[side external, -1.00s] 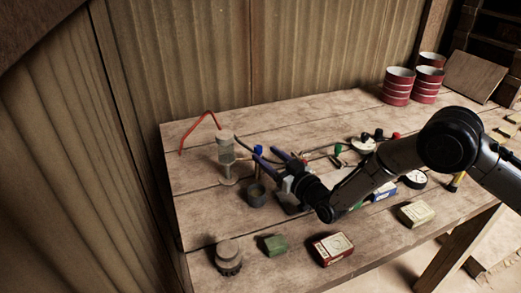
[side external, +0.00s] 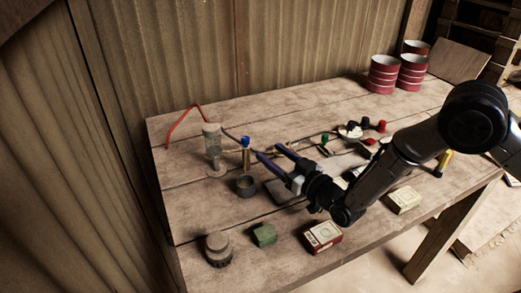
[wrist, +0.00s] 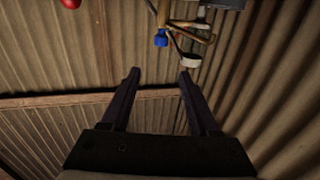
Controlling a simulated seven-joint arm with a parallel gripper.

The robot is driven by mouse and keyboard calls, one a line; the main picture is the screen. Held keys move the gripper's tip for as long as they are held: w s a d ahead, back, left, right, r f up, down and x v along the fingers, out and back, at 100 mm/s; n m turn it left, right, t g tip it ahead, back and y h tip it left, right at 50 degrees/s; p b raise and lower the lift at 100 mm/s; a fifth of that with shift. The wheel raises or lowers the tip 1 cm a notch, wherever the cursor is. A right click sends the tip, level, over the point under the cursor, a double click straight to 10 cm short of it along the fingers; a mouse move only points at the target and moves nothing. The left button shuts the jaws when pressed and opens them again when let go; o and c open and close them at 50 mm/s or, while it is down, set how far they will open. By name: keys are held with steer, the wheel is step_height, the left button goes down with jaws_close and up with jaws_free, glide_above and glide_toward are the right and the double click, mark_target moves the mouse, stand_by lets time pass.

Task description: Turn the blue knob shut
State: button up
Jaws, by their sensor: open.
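The blue knob (side external: 246,141) sits on top of an upright brass-coloured stem on the workbench in the side view. My gripper (side external: 269,152) is open and empty. Its two fingers point toward the knob from the right, with the tips apart from it. In the wrist view, a blue piece that looks like the knob (wrist: 160,39) shows upside down beyond my open gripper (wrist: 158,74), roughly in line with the gap between the fingers. Which way the knob is turned cannot be told.
A clear cylinder (side external: 212,140) and dark cup (side external: 246,186) stand close to the knob. A green block (side external: 264,235), red-and-white box (side external: 323,237) and grey round piece (side external: 219,249) lie near the front edge. Red cans (side external: 383,75) stand at the back right.

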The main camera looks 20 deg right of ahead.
step_height(320, 180, up, 16)
steer(key=w+d+f+m+g, duration=0.4)
steer(key=f+m+g, duration=0.1)
steer(key=f+m, duration=0.25)
steer(key=w+d+f+m+g, duration=0.3)
steer(key=d+f+m+g, duration=0.15)
steer(key=f+m, duration=0.35)
step_height(320, 180, up, 14)
steer(key=w+d+m+g+y, duration=0.1)
steer(key=d+m+g+y, duration=0.15)
steer(key=m+y, duration=0.85)
steer(key=n+y, duration=0.2)
glide_toward(245, 138)
steer(key=d, duration=0.3)
steer(key=shift+s+d+r+g, duration=0.35)
steer(key=shift+d+g, duration=0.05)
steer(key=shift+a+f+n, duration=0.1)
steer(key=shift+f+n, duration=0.15)
steer(key=shift+f, duration=0.1)
steer(key=shift+a, duration=0.25)
steer(key=x, duration=1.3)
steer(key=shift+w+f, duration=0.15)
